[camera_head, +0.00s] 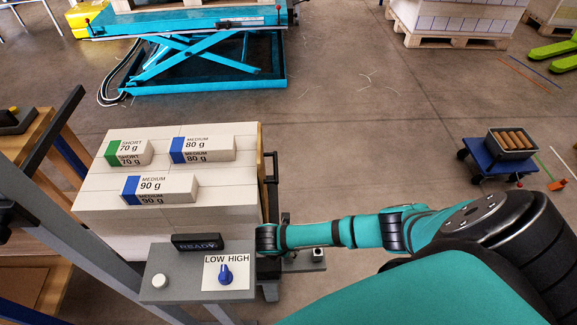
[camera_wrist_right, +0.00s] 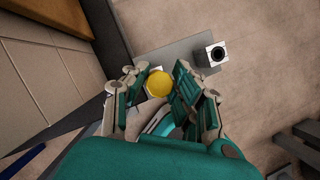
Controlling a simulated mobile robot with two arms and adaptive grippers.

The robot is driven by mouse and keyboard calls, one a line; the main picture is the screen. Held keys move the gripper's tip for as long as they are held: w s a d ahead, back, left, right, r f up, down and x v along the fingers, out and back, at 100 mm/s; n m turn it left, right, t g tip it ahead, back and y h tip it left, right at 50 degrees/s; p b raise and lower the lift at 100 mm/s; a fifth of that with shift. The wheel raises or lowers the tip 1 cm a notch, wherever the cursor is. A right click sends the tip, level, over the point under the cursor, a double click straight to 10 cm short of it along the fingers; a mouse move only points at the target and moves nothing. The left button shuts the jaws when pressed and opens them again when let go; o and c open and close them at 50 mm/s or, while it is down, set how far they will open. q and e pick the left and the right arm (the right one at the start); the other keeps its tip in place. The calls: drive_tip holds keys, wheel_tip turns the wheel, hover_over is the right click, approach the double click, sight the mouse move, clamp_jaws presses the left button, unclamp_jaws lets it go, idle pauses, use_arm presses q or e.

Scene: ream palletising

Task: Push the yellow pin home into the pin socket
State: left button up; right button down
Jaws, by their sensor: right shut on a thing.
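The yellow pin (camera_wrist_right: 158,84) shows as a round yellow head between the fingers of my right gripper (camera_wrist_right: 158,88) in the right wrist view. The gripper is shut on it. A white piece (camera_wrist_right: 148,99) shows partly beneath the pin; how deep the pin sits is hidden. A white square block with a round dark hole (camera_wrist_right: 217,53) stands apart on the same grey plate (camera_wrist_right: 185,58), and nothing is in its hole. This block also shows in the head view (camera_head: 318,254). There, my right arm reaches left to the console and its fingers are hidden. My left gripper is not in view.
A grey console (camera_head: 185,285) with a LOW/HIGH knob (camera_head: 226,274) and a READY display (camera_head: 197,242) stands beside my right wrist. Behind it is a stack of white reams (camera_head: 225,195) bearing labelled blocks. A blue lift table (camera_head: 190,25) stands farther back.

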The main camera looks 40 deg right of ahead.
drive_tip(key=shift+f+b, duration=0.5)
drive_tip(key=shift+f, duration=0.3)
drive_tip(key=c, duration=1)
unclamp_jaws()
drive_tip(key=shift+a+r, duration=0.15)
drive_tip(key=shift+r, duration=0.25)
drive_tip(key=s+a, duration=0.4)
drive_tip(key=a, duration=0.7)
drive_tip(key=shift+s+a+r, duration=0.15)
drive_tip(key=shift+s+a, duration=0.05)
drive_tip(key=shift+s, duration=0.05)
